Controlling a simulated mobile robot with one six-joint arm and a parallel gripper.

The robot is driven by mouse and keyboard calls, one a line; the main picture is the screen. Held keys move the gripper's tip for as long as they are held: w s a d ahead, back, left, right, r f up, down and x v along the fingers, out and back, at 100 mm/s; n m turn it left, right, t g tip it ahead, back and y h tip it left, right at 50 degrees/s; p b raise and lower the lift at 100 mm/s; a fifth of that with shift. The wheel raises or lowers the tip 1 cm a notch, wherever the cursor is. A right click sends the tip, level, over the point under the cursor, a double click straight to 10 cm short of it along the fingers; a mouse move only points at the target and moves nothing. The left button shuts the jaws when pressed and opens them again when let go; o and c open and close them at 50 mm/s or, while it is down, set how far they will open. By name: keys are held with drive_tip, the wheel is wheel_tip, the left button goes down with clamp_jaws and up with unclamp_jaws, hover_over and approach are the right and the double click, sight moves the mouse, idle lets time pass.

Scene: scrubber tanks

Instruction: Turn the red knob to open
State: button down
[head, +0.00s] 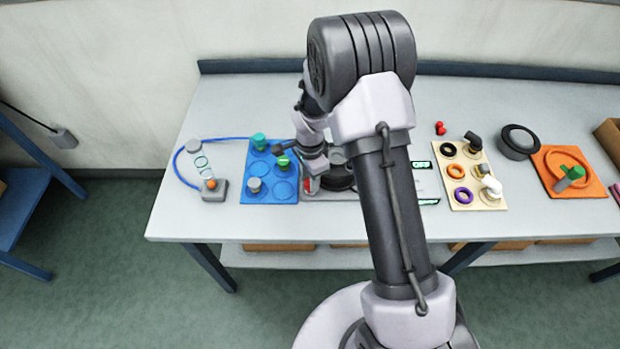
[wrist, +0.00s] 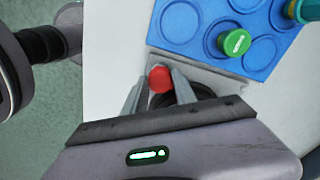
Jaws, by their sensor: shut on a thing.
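The red knob (wrist: 160,79) shows in the wrist view, at the near edge of a grey plate beside the blue board. My gripper (wrist: 160,85) has its two fingers on either side of the knob and is shut on it. In the head view a bit of the red knob (head: 310,185) shows just below my gripper, right of the blue board. Most of the knob's surroundings are hidden by my arm there. I cannot tell how far the knob is turned.
The blue board (head: 271,199) with green and grey caps lies left of the knob. A grey box with an orange button (head: 211,185) and a blue hose stand farther left. A cream board (head: 463,204) and an orange board (head: 572,189) lie to the right.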

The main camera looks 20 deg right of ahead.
drive_tip(key=shift+n, duration=0.4)
drive_tip(key=n, duration=0.2)
drive_tip(key=shift+n+b, duration=0.3)
drive_tip(key=shift+n, duration=0.1)
drive_tip(key=n, duration=0.3)
drive_tip(key=shift+n, duration=0.4)
drive_tip(key=n, duration=0.6)
drive_tip(key=shift+n, duration=0.4)
drive_tip(key=c, duration=1)
unclamp_jaws()
